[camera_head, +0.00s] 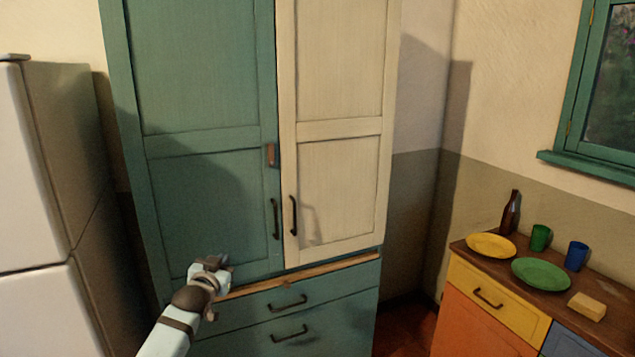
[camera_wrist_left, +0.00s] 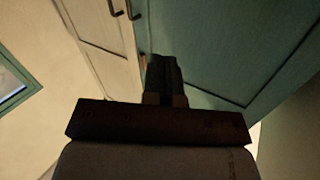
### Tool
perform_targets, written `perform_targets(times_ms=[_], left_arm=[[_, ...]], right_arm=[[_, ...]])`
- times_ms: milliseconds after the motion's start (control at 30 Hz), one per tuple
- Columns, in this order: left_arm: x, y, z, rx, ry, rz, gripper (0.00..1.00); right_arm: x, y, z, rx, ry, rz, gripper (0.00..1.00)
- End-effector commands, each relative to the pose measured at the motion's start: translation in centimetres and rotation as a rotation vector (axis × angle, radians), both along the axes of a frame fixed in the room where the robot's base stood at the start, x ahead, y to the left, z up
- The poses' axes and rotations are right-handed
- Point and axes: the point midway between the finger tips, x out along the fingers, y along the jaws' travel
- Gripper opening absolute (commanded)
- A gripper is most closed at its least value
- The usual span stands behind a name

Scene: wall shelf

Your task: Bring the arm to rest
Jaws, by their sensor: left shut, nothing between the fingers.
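My left arm comes in from the bottom left in the head view. Its gripper (camera_head: 215,264) is in front of the lower part of the tall cupboard's green door (camera_head: 205,200), and I cannot tell whether it touches it. In the left wrist view the gripper fingers (camera_wrist_left: 165,75) are together, with nothing between them, and point at the green door. My right gripper is in neither view.
The cupboard has a cream door (camera_head: 340,190) and drawers (camera_head: 300,315) below. A white fridge (camera_head: 40,200) stands left. At right, a low cabinet (camera_head: 490,300) bears a yellow plate (camera_head: 491,246), green plate (camera_head: 541,273), two cups, a bottle and a yellow block (camera_head: 587,306).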

Motion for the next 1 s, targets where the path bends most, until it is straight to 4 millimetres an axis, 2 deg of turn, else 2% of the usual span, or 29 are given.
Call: perform_targets(times_ms=[33,200,400,467,500,600,767,867,967,1000], left_arm=[[0.4,3.6,1.5,0.022,-0.005,0.039,0.00],[0.9,11.9,4.1,0.067,-0.018,0.133,0.00],[0.8,19.5,7.2,0.107,-0.034,0.221,0.00],[0.6,21.5,8.1,0.121,-0.039,0.243,0.00],[0.7,20.7,7.2,0.171,-0.025,0.229,0.00],[-1.3,18.7,3.3,0.170,0.013,0.198,0.00],[-4.8,15.7,-2.1,0.163,0.065,0.154,0.00],[-7.9,13.5,-6.0,0.154,0.110,0.122,0.00],[-12.2,10.8,-10.4,0.138,0.163,0.082,0.00],[-14.2,9.6,-12.2,0.129,0.188,0.065,0.00]], right_arm=[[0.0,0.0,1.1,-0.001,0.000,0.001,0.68],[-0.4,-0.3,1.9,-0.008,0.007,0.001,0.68],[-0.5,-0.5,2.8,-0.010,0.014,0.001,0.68],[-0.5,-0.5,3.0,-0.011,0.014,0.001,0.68],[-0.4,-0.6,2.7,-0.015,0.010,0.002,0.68],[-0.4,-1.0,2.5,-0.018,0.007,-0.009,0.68],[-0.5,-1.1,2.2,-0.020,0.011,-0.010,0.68],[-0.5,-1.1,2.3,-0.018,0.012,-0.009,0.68],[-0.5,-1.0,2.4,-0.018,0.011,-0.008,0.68],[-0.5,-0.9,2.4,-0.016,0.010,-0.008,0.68]])
